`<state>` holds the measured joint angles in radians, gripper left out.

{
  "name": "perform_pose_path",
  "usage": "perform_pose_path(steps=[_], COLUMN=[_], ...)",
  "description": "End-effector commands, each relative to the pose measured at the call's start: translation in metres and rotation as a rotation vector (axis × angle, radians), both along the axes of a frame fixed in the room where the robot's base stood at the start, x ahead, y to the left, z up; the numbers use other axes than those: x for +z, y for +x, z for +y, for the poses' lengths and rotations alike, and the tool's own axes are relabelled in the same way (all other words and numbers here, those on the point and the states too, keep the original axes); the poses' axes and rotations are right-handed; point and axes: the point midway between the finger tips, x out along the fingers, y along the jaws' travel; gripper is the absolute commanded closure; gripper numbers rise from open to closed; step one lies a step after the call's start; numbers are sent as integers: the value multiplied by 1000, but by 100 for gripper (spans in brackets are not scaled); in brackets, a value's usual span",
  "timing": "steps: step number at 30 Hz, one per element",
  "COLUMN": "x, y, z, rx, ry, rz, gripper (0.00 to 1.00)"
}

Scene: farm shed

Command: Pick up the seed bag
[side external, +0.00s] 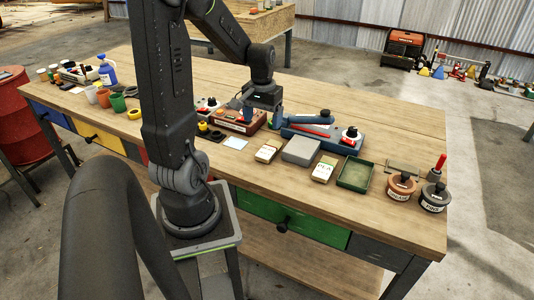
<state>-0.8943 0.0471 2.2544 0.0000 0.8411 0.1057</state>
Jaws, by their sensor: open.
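Two small cream packets that look like seed bags lie on the wooden workbench (395,120). One packet (268,151) lies left of a grey box, and the other packet (324,169), with dark printing, lies between the grey box and a green tray. I cannot tell which one is the seed bag. My gripper (263,116) is open and points down behind the left packet, apart from both packets.
The grey box (301,151) and the green tray (356,174) stand close to the packets. A blue device (325,133) and the brown box (238,121) are behind. Two lidded pots, brown (400,188) and dark (435,198), stand at right.

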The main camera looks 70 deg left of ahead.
Motion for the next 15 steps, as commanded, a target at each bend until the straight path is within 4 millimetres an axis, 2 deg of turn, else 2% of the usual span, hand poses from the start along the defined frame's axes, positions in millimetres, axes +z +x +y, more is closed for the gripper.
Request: perform_pose_path(steps=[3, 9, 15], x=[-24, -60, -75], y=[-1, 0, 0], z=[-2, -2, -2], rx=[-2, -2, -3], ry=[-6, -5, -1], rz=[4, 4, 1], gripper=[17, 17, 17])
